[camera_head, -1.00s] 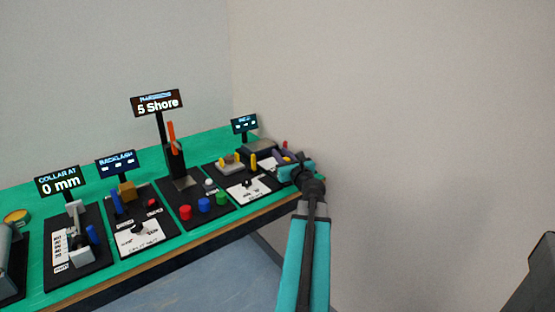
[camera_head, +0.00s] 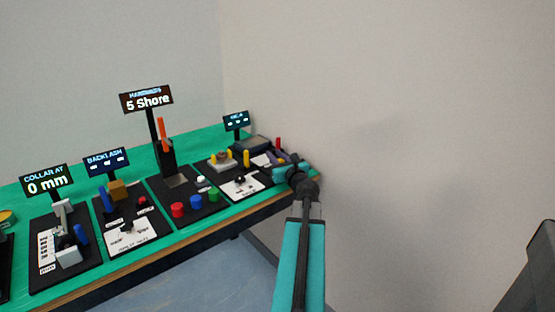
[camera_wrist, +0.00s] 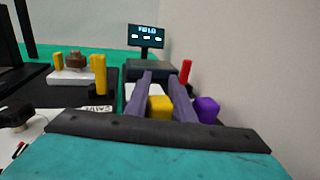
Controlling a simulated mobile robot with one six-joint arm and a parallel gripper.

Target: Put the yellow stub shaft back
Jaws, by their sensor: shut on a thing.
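My gripper (camera_wrist: 160,92) is shut on a yellow block-like piece (camera_wrist: 160,107), which I take to be the yellow stub shaft. It shows between the two grey-purple fingers in the wrist view; its lower part is hidden by my gripper body. In the head view my gripper (camera_head: 280,157) is over the far right end of the bench, and the held piece cannot be made out there. A yellow upright peg (camera_wrist: 98,73) stands left of my gripper, beside a pale block (camera_wrist: 73,77) with a brown knob and another thin yellow peg (camera_wrist: 58,60).
Several stations with displays line the green bench (camera_head: 35,202) leftward. A wall closes off the back right.

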